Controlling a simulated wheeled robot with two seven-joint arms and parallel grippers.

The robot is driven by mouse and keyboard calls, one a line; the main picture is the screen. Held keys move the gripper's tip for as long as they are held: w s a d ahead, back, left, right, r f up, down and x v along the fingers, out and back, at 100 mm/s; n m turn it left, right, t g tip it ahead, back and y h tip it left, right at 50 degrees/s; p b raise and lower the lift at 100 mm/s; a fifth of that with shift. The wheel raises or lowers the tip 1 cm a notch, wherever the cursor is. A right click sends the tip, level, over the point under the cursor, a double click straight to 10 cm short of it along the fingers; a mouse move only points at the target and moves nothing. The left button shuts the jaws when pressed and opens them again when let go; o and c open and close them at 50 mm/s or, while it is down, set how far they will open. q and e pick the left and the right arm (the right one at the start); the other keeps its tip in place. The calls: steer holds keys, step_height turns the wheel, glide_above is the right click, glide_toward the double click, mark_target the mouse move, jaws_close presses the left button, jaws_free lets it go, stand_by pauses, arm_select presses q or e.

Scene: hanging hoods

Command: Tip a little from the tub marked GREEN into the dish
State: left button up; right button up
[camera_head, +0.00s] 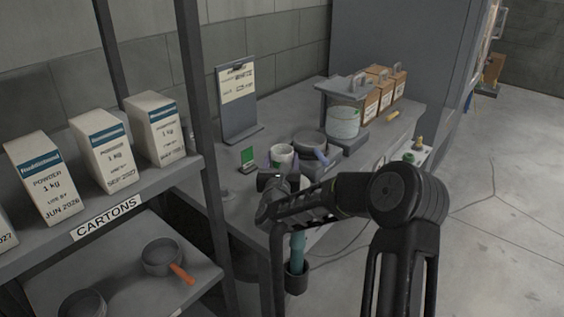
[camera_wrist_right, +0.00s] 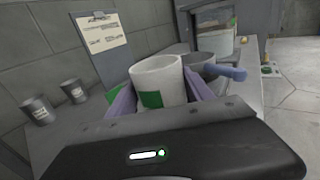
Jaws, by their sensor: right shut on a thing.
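A white tub (camera_head: 284,151) with a green patch is between the lavender fingers of my right gripper (camera_head: 282,163), which is shut on it. In the right wrist view the tub (camera_wrist_right: 158,76) looks about upright, with its open rim up; its contents are hidden. A dark grey round dish (camera_head: 309,138) with a lavender-blue handle is just beyond the tub. In the right wrist view the dish (camera_wrist_right: 201,62) is partly hidden behind the tub. I cannot see whether the tub touches the dish. My left gripper is not in view.
A clipboard stand (camera_head: 238,105) is at the back of the bench, with a small green card (camera_head: 247,158) near it. A hooded pale container (camera_head: 343,121) and several brown boxes (camera_head: 380,85) stand farther right. Two grey canisters (camera_wrist_right: 73,91) are at left in the wrist view. A carton shelf (camera_head: 100,205) borders the left.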

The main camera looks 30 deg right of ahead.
steer(key=shift+r, duration=0.1)
steer(key=shift+m+p, duration=0.3)
steer(key=shift+p, duration=0.45)
steer(key=m+y+p, duration=0.1)
steer(key=m+p, duration=0.1)
steer(key=p, duration=0.1)
steer(key=f+m+g+y+p, duration=0.1)
steer(key=m+p, duration=0.1)
steer(key=p, duration=0.1)
steer(key=a+m+p, duration=0.1)
steer(key=m+p, duration=0.1)
steer(key=p, duration=0.2)
steer(key=shift+w+a+f+g+y, duration=0.1)
steer(key=shift+w+f+g+y, duration=0.1)
steer(key=shift+f+g+y, duration=0.15)
steer(key=f+m+y+b, duration=0.1)
steer(key=m+b, duration=0.1)
steer(key=b, duration=0.4)
steer(key=shift+f+m+y, duration=0.3)
steer(key=shift+y, duration=0.05)
steer(key=shift+m+b, duration=0.3)
steer(key=shift+b, duration=0.1)
steer(key=shift+r, duration=0.2)
